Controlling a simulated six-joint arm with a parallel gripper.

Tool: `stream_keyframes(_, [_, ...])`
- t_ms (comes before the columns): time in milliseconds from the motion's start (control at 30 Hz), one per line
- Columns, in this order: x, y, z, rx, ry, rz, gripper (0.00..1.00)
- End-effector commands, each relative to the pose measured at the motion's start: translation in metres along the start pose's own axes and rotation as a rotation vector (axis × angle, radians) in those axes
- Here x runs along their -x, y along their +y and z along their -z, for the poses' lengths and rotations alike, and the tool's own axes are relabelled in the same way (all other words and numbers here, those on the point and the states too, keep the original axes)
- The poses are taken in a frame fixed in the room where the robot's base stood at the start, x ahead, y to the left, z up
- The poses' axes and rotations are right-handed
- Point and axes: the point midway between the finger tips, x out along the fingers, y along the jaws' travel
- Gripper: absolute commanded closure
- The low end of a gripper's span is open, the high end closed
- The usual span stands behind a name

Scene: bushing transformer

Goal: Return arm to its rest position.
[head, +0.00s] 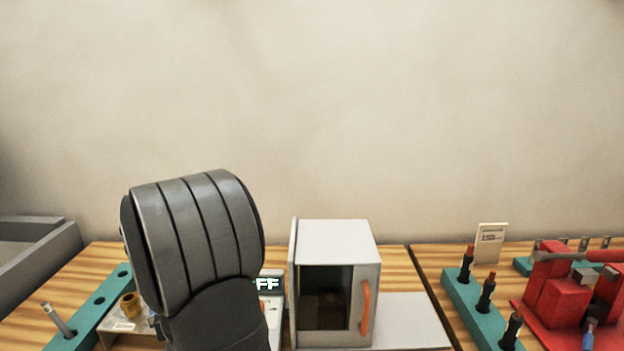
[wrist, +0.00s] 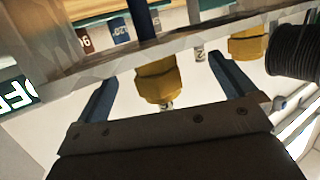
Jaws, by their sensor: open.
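My gripper (wrist: 165,72) shows in the wrist view with its two blue-grey fingers spread apart. A brass hex fitting (wrist: 157,82) with a dark rod rising from it appears between the fingers, with a gap on each side. A second brass fitting (wrist: 247,46) is near the right finger. In the head view my grey arm link stands left of centre and hides my gripper and part of the bench. The head view also shows a brass-coloured piece (head: 130,304) on a pale fixture just left of the arm.
A white box with an orange handle (head: 366,307) stands right of my arm. A display reading "FF" (head: 267,284) is partly hidden between them. Teal racks stand at left (head: 88,318) and right (head: 463,302). A red fixture (head: 563,302) is far right. A black ribbed cylinder (wrist: 293,47) is close by.

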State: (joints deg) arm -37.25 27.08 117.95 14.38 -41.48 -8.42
Motion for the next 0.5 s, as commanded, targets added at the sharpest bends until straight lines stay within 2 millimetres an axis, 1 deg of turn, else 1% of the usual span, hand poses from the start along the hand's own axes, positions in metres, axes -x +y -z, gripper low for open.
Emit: stream_keyframes(500, [-0.0001, 0.0005, 0.0001, 0.037, 0.000, 0.143, 0.00])
